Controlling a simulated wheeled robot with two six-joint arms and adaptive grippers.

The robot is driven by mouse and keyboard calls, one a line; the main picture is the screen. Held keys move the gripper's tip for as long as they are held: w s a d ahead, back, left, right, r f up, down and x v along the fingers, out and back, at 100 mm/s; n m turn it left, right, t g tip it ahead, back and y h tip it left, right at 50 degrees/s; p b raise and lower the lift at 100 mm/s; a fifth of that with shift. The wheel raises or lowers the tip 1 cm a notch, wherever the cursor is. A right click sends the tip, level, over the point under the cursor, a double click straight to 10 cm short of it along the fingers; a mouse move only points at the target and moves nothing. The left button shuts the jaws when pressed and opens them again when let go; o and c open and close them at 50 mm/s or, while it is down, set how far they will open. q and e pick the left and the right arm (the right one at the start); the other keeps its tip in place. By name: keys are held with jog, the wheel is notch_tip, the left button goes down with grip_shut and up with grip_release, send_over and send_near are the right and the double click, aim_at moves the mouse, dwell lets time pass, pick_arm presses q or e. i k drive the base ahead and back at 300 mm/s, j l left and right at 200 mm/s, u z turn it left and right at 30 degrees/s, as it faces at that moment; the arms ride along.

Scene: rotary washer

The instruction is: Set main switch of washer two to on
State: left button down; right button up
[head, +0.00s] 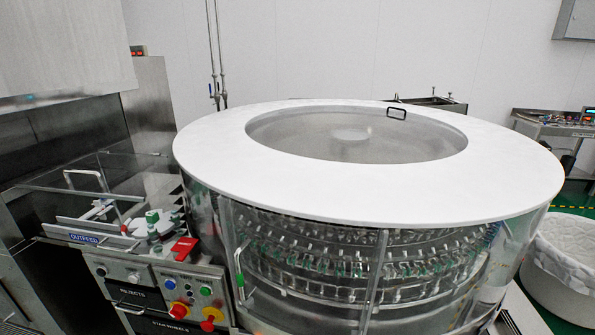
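The rotary washer (390,188) stands in the middle of the head view, a large round machine with a white top ring and clear side panels. Its control panel (160,278) is at the lower left. No readable label marks this as washer two. Neither of my grippers shows.
A white lined bin (560,265) stands on the green floor at the right. A metal bench with controls (555,125) is behind it.

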aim_at(177, 311)
jog(key=u, duration=1.15)
